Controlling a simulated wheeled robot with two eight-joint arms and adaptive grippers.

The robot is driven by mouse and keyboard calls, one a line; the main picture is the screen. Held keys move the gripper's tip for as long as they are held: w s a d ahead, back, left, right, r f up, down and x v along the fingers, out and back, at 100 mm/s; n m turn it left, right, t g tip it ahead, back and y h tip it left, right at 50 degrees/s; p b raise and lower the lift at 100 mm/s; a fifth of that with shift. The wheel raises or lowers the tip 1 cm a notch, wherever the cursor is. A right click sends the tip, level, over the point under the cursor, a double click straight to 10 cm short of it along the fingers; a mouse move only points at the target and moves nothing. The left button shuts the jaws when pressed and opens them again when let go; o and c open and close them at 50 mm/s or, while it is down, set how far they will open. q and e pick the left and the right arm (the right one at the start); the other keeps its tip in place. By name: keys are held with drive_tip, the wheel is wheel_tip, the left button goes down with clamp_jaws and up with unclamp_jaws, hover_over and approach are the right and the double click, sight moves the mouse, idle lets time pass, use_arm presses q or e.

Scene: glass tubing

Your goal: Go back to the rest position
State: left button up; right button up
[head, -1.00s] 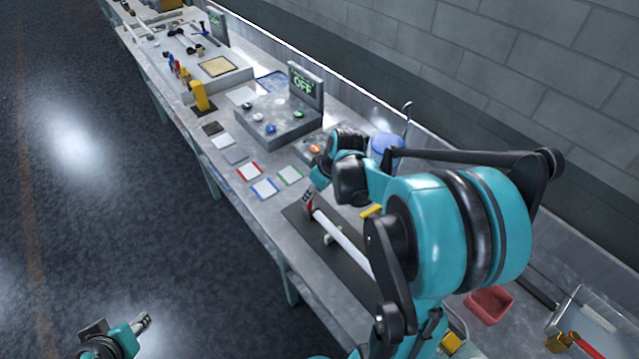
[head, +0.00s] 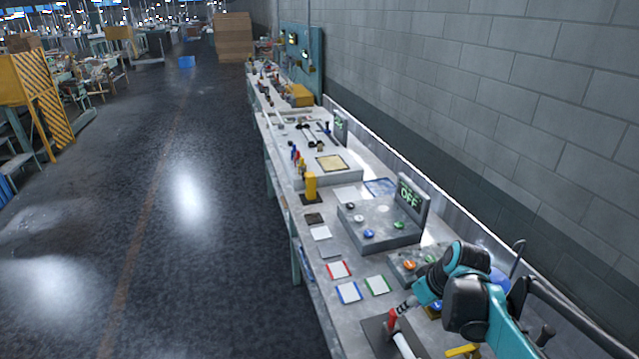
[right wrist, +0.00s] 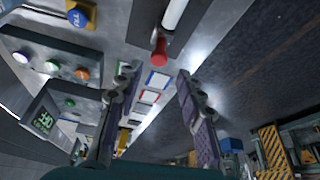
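My right arm comes in at the lower right of the head view, with its right gripper (head: 405,306) low over the bench, close to a red-ended white tube (head: 403,343). The tube lies over a dark mat (head: 374,332), and its lower part is cut off by the frame edge. In the right wrist view, the right gripper (right wrist: 157,72) has its two fingers spread apart with nothing between them. The tube's red end (right wrist: 159,52) shows just beyond the fingertips. My left gripper is not in view.
The long bench (head: 318,268) runs away along the grey brick wall (head: 480,90). On it are red-, blue- and green-edged cards (head: 338,270), a button console (head: 385,238) with a screen reading OFF, and a yellow post (head: 311,185).

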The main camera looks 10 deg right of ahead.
drive_tip(key=s+a+f+m+t+b, duration=0.1)
drive_tip(key=s+a+f+b, duration=0.1)
drive_tip(key=s+a, duration=0.3)
drive_tip(key=s+a+f+m+t+h+b, duration=0.1)
drive_tip(key=s+a+t+b, duration=0.1)
drive_tip(key=s+a, duration=0.4)
drive_tip(key=a, duration=0.4)
drive_tip(key=shift+a+f+m+b, duration=0.3)
drive_tip(key=shift+a+f+b, duration=0.05)
drive_tip(key=shift+a, duration=0.05)
